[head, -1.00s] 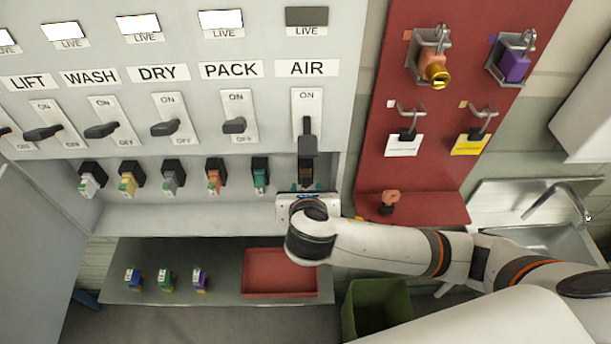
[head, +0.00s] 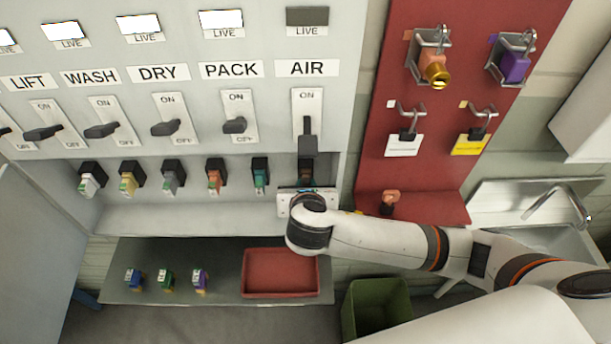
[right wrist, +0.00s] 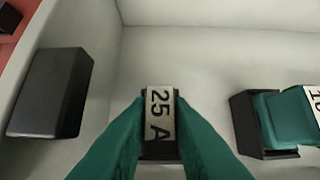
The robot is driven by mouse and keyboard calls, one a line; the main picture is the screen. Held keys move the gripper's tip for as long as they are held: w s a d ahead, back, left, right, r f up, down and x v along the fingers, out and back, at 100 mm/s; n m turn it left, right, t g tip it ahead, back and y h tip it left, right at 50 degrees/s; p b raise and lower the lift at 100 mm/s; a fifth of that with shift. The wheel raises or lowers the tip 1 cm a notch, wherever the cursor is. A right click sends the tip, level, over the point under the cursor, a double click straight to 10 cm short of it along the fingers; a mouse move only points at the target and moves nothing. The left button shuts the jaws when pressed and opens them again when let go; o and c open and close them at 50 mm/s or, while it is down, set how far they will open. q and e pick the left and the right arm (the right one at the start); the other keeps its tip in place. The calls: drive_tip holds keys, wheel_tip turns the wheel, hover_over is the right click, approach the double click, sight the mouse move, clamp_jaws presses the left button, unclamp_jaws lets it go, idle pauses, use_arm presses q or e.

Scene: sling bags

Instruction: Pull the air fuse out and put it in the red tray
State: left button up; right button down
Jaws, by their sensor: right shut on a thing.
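The air fuse (right wrist: 160,115), with a white "25 A" label, sits between the teal fingers of my right gripper (right wrist: 158,130) in the right wrist view. A dark base shows around it. In the head view my right gripper (head: 307,190) is at the AIR socket (head: 306,168), below the AIR switch (head: 307,130), and hides most of the fuse. The gripper is shut on the fuse; I cannot tell how deep the fuse sits. The red tray (head: 281,293) lies on the lower shelf, below my wrist, and looks empty. My left gripper is not in view.
A teal fuse (head: 260,176) sits in the neighbouring PACK socket. More fuses stand in the row to the left. Three loose fuses (head: 166,280) stand on the shelf left of the tray. A green bin (head: 376,308) is at lower right, and a red lock board (head: 420,180) is at right.

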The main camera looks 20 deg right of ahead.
drive_tip(key=shift+s, duration=0.1)
drive_tip(key=shift+s+a, duration=0.3)
drive_tip(key=shift+s, duration=0.65)
drive_tip(key=shift+s+a, duration=0.25)
drive_tip(key=shift+s, duration=0.65)
drive_tip(key=shift+s+a, duration=0.3)
drive_tip(key=shift+s, duration=0.65)
drive_tip(key=shift+s, duration=0.1)
drive_tip(key=s, duration=0.1)
drive_tip(key=s+a, duration=0.1)
drive_tip(key=s, duration=0.1)
drive_tip(key=shift+s, duration=0.3)
drive_tip(key=shift+a+f, duration=0.1)
